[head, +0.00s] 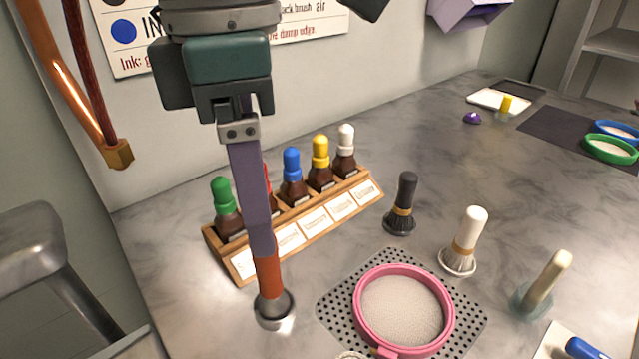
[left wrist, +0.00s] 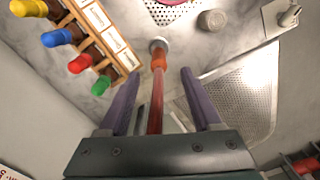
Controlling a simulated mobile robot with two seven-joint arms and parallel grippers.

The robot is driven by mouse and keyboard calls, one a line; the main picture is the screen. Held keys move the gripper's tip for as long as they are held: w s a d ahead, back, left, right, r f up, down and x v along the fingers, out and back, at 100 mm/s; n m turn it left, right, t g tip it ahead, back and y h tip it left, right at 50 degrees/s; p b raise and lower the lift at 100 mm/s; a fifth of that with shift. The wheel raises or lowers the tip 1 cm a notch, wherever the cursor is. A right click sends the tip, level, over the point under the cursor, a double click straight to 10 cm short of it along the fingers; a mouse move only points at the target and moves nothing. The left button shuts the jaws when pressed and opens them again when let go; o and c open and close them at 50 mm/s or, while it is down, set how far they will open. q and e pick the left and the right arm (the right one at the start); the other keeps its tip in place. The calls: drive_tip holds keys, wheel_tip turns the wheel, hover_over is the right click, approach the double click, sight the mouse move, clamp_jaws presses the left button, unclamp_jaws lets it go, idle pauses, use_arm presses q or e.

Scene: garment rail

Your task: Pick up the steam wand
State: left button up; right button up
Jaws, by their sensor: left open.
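The steam wand (left wrist: 158,58) has a red shaft, an orange section and a round metal end. In the left wrist view it runs between the two purple fingers of my left gripper (left wrist: 160,78), with visible gaps on both sides. In the head view, my left gripper (head: 262,245) points down in front of the wand, hiding most of it. The wand's orange part (head: 268,272) and metal end show below the fingers, near the counter. My left gripper is open. My right gripper is not in view.
A wooden rack (head: 310,222) of capped bottles stands close behind my left gripper. A pink ring tray (head: 449,318) sits on a perforated mat to the right. Dark (head: 402,200) and white (head: 468,235) brushes stand beyond it. A copper pipe (head: 62,75) runs at the left wall.

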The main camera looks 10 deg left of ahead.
sight(268, 273)
use_arm(q)
wheel_tip(268, 273, down, 4)
drive_tip(key=shift+a+r, duration=0.15)
wheel_tip(268, 273, down, 6)
drive_tip(key=shift+f+p, duration=0.1)
drive_tip(key=shift+p, duration=0.25)
drive_tip(key=shift+w, duration=0.1)
clamp_jaws()
idle(0.4)
